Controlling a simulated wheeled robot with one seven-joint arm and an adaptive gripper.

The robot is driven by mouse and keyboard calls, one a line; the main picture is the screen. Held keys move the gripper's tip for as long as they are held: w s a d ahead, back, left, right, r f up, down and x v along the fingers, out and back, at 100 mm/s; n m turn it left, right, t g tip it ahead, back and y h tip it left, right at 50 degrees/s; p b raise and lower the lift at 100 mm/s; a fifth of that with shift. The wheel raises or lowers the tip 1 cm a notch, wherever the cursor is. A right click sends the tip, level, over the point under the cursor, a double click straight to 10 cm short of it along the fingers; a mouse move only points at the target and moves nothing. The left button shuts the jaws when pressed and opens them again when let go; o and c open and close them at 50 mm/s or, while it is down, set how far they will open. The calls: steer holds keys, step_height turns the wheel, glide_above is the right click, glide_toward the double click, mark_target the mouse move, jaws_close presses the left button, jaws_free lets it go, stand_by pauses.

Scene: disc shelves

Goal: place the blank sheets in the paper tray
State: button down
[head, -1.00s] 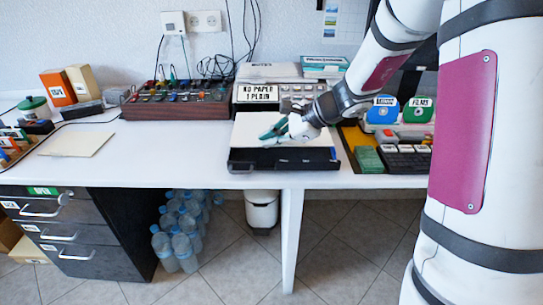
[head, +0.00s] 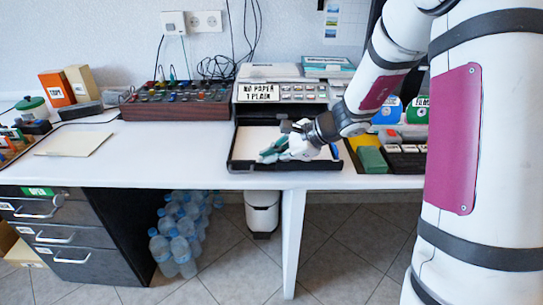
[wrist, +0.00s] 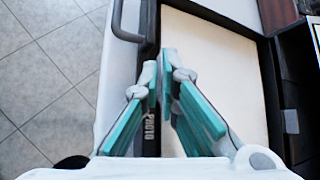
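The black paper tray (head: 236,160) extends forward from the grey machine labelled "NO PAPER 1 PLAIN" (head: 259,96). The white blank sheets (head: 258,136) lie flat inside its rim, and they fill the right part of the wrist view (wrist: 210,70). My gripper (head: 268,156) is low over the tray's front part, with its green-padded fingers over the sheets and front wall. In the wrist view its fingertips (wrist: 160,68) are close together beside the sheet edge, with only a narrow gap. I cannot tell whether they still pinch the sheets.
A cream sheet or folder (head: 75,143) lies on the left of the white desk. A dark red button box (head: 178,103) stands behind. A yellow bin with a green block (head: 372,160) is close right of the tray. Bottles (head: 180,250) stand beneath the desk.

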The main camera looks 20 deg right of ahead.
steer(key=shift+f, duration=0.15)
steer(key=c, duration=1.8)
jaws_free()
